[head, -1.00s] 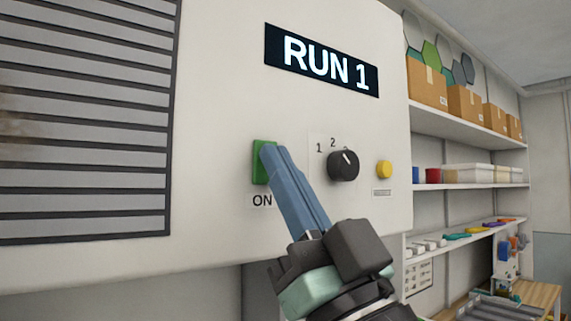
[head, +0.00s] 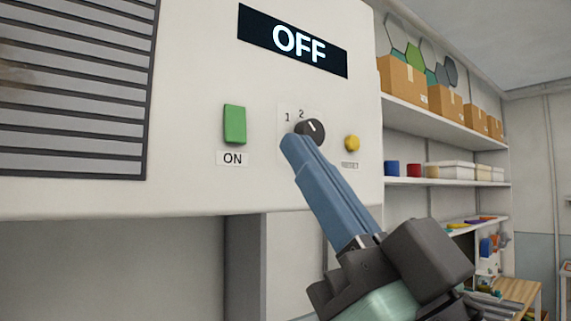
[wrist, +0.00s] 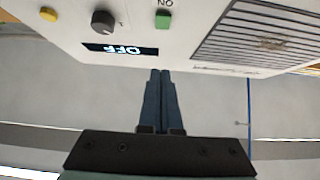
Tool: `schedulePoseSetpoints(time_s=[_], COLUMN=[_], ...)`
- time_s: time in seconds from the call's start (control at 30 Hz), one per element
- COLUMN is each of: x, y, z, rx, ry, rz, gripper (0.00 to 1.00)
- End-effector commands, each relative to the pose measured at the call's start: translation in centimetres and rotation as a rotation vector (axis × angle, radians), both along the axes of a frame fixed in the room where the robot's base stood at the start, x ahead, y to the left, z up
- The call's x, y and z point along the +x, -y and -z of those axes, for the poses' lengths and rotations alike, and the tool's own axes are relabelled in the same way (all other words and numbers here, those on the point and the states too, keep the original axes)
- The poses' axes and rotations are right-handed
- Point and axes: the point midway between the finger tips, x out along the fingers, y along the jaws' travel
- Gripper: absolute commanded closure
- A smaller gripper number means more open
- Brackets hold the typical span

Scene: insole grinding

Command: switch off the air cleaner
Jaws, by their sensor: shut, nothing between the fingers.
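The air cleaner (head: 190,185) is a white cabinet with a grille on its left. Its display (head: 293,41) reads OFF. The green ON switch (head: 235,124) is clear of my gripper. The black dial (head: 311,131), marked 1 and 2, and the yellow RESET button (head: 352,143) sit to its right. My gripper (head: 294,143) is shut and empty; in the head view its blue fingertips overlap the dial's lower left edge. In the wrist view, upside down, the fingertips (wrist: 160,72) are apart from the green switch (wrist: 162,20) and the dial (wrist: 103,22).
Shelves (head: 440,181) at the right carry cardboard boxes (head: 446,101), cups and bins. A wooden bench (head: 517,292) stands at the lower right. The space below the cabinet is open in front of a grey wall.

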Motion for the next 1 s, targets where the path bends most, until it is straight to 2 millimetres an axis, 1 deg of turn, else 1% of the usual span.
schedulePoseSetpoints(time_s=[0.03,0.17,0.77,0.87,1.0], x=[-0.5,-1.2,-1.5,-1.3,-0.5], y=[0.5,1.0,1.1,0.7,-0.6], z=[0.8,1.3,1.3,1.5,2.3], rx=[0.001,0.001,0.001,-0.003,-0.019], ry=[0.002,0.001,0.001,-0.004,-0.023], rz=[0.003,0.001,0.000,0.016,0.100], gripper=[1.00,1.00,1.00,1.00,1.00])
